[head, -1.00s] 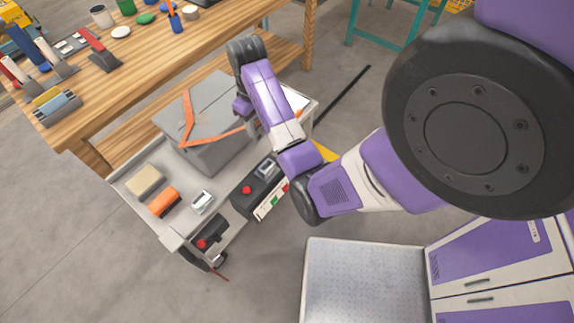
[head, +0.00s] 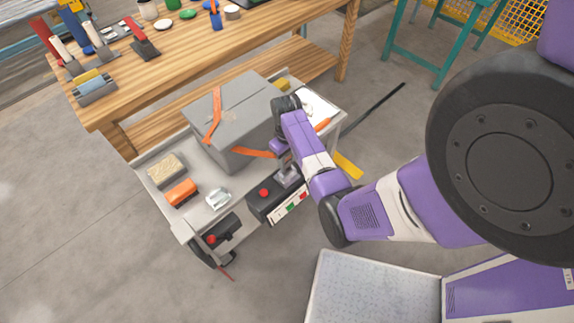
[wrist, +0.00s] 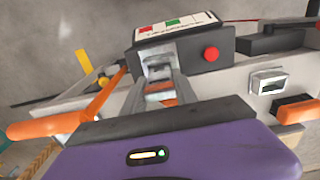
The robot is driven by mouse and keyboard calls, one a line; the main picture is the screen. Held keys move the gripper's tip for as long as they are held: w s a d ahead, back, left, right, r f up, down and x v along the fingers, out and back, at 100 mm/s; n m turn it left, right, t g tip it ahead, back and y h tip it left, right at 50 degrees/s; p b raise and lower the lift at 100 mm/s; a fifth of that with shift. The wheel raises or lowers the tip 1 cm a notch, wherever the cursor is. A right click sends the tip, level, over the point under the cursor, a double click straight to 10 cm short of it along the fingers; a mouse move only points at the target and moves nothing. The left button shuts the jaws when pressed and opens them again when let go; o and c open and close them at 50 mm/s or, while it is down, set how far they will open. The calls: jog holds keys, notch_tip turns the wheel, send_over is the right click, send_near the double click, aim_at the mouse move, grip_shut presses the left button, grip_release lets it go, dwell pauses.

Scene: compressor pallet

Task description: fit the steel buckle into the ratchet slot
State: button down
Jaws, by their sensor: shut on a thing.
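My gripper (wrist: 163,92) is shut on a steel buckle (wrist: 160,88), which is mostly hidden between the fingers; a bit of orange shows there. The ratchet unit is a black box (head: 257,207) with a red button and a white label with green and red patches. In the wrist view the ratchet unit (wrist: 195,50) is straight ahead, and its metal slot (wrist: 157,62) lies just beyond the fingertips. I cannot tell whether the buckle touches or enters the slot. In the head view my gripper (head: 287,176) is right over the unit. An orange strap (head: 255,153) runs from the grey case towards it.
A grey case (head: 232,118) stands on the cart (head: 185,228). A tan block (head: 166,170), an orange block (head: 181,193), a small metal piece (head: 218,198) and a smaller black unit (head: 222,233) lie along the cart's left and front. A wooden workbench (head: 180,75) stands behind.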

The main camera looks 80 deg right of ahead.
aim_at(287, 171)
notch_tip(287, 171, down, 4)
jog(key=shift+r, duration=0.15)
dwell(0.3)
